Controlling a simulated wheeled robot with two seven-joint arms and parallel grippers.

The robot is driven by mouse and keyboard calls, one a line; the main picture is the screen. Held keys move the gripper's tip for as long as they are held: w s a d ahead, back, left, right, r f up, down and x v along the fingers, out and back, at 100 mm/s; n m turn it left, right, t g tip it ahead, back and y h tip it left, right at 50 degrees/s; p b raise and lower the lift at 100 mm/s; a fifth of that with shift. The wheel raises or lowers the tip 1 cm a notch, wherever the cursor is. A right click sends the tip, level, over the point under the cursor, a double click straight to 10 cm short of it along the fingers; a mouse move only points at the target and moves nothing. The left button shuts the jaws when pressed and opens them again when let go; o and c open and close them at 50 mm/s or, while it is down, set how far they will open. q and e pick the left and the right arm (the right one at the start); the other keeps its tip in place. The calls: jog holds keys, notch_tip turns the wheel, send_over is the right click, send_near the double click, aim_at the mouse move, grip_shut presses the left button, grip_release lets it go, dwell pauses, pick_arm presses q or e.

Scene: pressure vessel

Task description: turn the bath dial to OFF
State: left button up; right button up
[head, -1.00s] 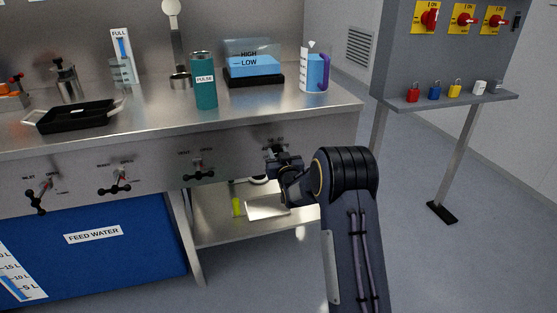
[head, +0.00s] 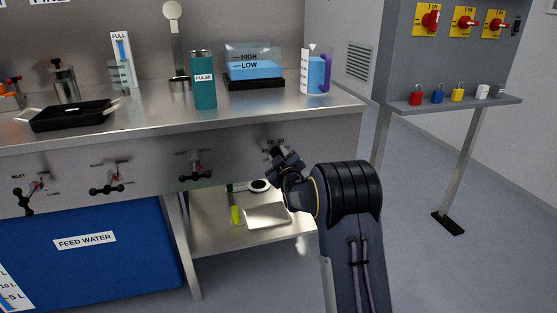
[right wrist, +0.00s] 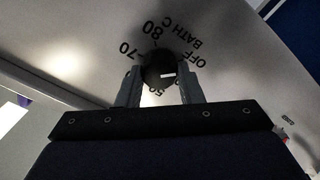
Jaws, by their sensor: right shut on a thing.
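The bath dial (right wrist: 158,70) is a round black knob on the steel panel, with a short white mark on its face. "BATH C", "OFF", "50", "70" and "80" are printed around it. The white mark sits on the right half of the knob in the right wrist view, on the side of "OFF" and just below that word; I cannot tell whether it lines up exactly. My right gripper (right wrist: 160,92) is shut on the dial, one finger on each side. In the head view my right gripper (head: 279,156) is at the panel's right end and hides the dial. My left gripper is out of view.
A lower shelf (head: 215,235) lies below the gripper. A teal PULSE cup (head: 204,85) and a blue jug (head: 317,75) stand on the counter (head: 150,115).

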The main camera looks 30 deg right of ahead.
dwell(0.5)
jog(key=o, duration=1)
jog(key=shift+c, duration=0.2)
jog(key=p+v, duration=0.1)
jog(key=v, duration=0.7)
jog(key=shift+w, duration=0.1)
